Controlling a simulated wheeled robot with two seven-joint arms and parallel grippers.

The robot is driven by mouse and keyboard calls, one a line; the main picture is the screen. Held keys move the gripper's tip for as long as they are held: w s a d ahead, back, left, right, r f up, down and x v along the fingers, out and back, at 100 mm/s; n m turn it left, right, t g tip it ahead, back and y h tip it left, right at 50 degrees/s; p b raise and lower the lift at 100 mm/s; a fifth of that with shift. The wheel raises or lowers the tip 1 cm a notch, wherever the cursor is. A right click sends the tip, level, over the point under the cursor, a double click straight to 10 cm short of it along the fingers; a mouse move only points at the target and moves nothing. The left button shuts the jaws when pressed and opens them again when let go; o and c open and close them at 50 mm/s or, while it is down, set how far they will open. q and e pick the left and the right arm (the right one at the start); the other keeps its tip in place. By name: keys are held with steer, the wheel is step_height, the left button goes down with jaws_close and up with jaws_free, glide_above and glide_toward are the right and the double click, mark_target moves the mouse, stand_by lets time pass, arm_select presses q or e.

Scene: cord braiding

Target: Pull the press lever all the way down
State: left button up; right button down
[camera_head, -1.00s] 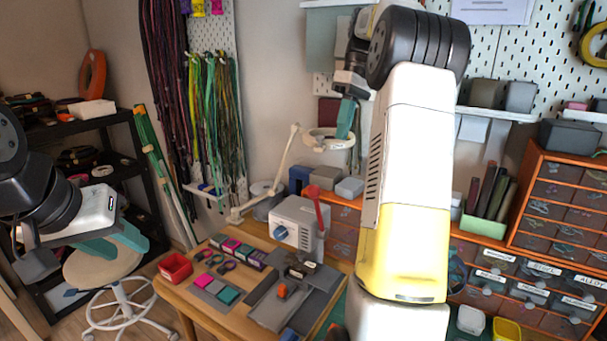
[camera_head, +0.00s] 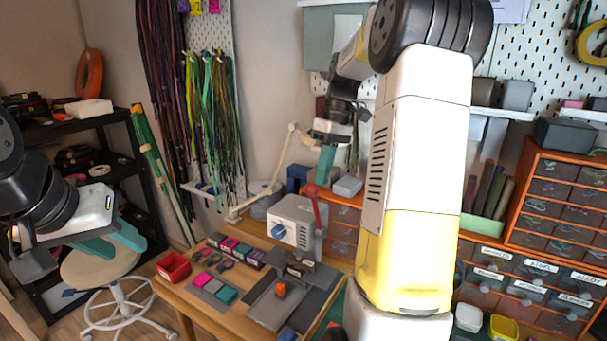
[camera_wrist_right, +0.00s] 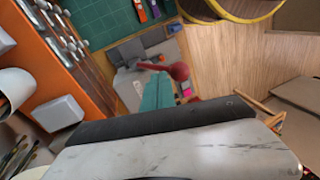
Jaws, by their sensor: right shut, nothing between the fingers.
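The press (camera_head: 293,222) is a pale grey box with a blue knob on the wooden table. Its red lever (camera_head: 316,208) stands almost upright on its right side, topped by a round red knob. My right gripper (camera_head: 324,178), with teal fingers, is shut and empty just above and beside that knob. In the right wrist view, the teal fingers (camera_wrist_right: 157,94) point at the press, with the red knob (camera_wrist_right: 179,71) close beside their tips; I cannot tell whether they touch. My left gripper (camera_head: 116,243) is far left, away from the press, its teal fingers apart.
The table (camera_head: 222,322) also holds a red tray (camera_head: 174,267), coloured blocks and a grey fixture with an orange piece (camera_head: 281,290). An orange drawer cabinet (camera_head: 565,190) is at the right.

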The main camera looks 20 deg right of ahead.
steer(key=shift+s+a, duration=0.15)
steer(key=shift+a, duration=0.1)
steer(key=shift+s+a, duration=0.1)
steer(key=shift+a, duration=0.05)
